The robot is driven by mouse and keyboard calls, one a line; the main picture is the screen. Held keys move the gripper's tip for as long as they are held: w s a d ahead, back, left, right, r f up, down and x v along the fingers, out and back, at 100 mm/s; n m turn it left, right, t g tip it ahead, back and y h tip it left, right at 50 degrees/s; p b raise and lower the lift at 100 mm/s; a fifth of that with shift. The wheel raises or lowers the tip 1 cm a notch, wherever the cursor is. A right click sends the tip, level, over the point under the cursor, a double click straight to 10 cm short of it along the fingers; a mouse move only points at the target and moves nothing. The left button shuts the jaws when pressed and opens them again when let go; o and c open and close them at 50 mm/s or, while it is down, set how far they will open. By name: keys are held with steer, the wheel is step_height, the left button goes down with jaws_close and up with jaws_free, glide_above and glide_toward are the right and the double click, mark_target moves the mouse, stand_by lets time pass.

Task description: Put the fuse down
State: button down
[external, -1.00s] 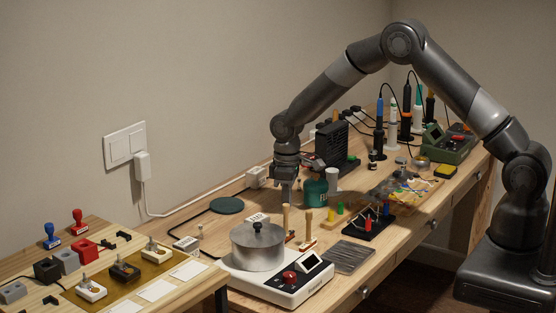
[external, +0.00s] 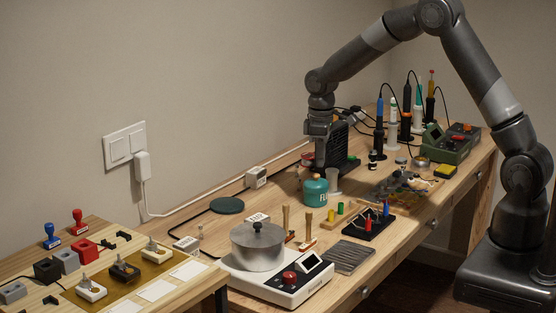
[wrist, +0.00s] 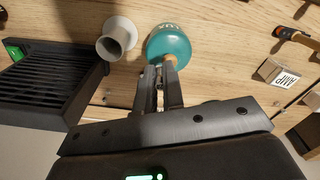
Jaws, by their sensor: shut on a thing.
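I cannot tell from these frames how high the fingertips are above the bench.
A black vented box (external: 337,143) stands close beside my gripper; it is at left in the wrist view (wrist: 45,88). A white cup (wrist: 117,38) is between it and the canister. An AMP box (wrist: 279,74) is to the right. Bare wood (wrist: 221,55) lies between canister and AMP box.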

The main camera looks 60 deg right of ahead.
steer(key=shift+s+d+r, duration=0.15)
steer(key=shift+d+r, duration=0.1)
steer(key=shift+d, duration=0.05)
steer(key=shift+d+r, duration=0.1)
steer(key=w+a+r+m, duration=0.1)
steer(key=w+a, duration=0.6)
steer(key=w, duration=0.5)
glide_above(233, 206)
steer(key=shift+m, duration=0.3)
steer(key=f, duration=0.6)
steer(key=shift+d+f, duration=0.2)
steer(key=shift+f, duration=0.1)
steer(key=shift+a+f, duration=0.1)
steer(key=shift+f, duration=1.9)
steer(key=shift+f, duration=0.2)
steer(key=c, duration=1.5)
jaws_free()
steer(key=shift+c, duration=0.2)
